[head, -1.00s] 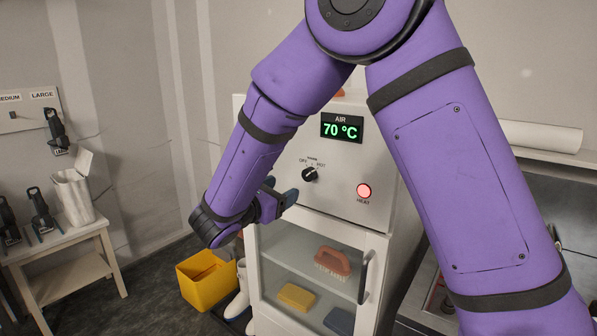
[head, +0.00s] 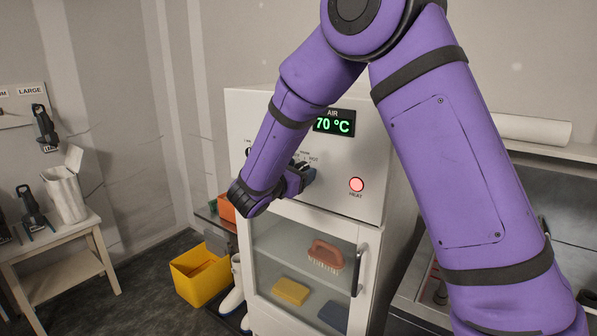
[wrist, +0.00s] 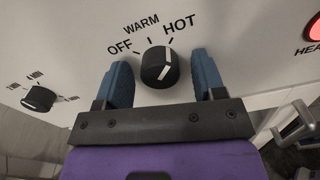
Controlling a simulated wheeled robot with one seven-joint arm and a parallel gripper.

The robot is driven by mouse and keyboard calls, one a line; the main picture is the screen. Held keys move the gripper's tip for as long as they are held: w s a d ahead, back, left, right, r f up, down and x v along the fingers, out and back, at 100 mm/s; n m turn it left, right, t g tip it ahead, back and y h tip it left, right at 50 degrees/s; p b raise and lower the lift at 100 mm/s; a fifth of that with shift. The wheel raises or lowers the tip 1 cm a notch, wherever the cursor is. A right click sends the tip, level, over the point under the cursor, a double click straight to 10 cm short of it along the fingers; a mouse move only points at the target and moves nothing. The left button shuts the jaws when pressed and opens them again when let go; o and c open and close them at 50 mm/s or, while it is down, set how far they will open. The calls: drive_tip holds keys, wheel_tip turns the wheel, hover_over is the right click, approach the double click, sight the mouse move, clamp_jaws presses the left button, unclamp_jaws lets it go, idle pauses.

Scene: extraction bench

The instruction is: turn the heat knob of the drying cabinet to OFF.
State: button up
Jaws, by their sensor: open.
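The heat knob (wrist: 160,67) is black with a white pointer line and sits on the white front panel of the drying cabinet (head: 372,130). In the wrist view the labels OFF, WARM and HOT arc above it, and its white line slants up to the right, toward HOT. My gripper (wrist: 163,80) is open, with one blue finger on each side of the knob and a visible gap to each. In the head view my gripper (head: 304,176) is at the panel and largely covers the knob. The red HEAT lamp (head: 356,185) is lit, and the display (head: 333,122) reads 70 °C.
A second, smaller black knob (wrist: 39,98) is on the panel to the left. The cabinet's glass door below has a dark handle (head: 359,271); a brush and sponges lie inside. A yellow bin (head: 201,275) and white boots (head: 232,290) stand on the floor at left.

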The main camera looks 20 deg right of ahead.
drive_tip(key=c, duration=0.9)
drive_tip(key=shift+n, duration=8.9)
drive_tip(key=shift+s, duration=0.1)
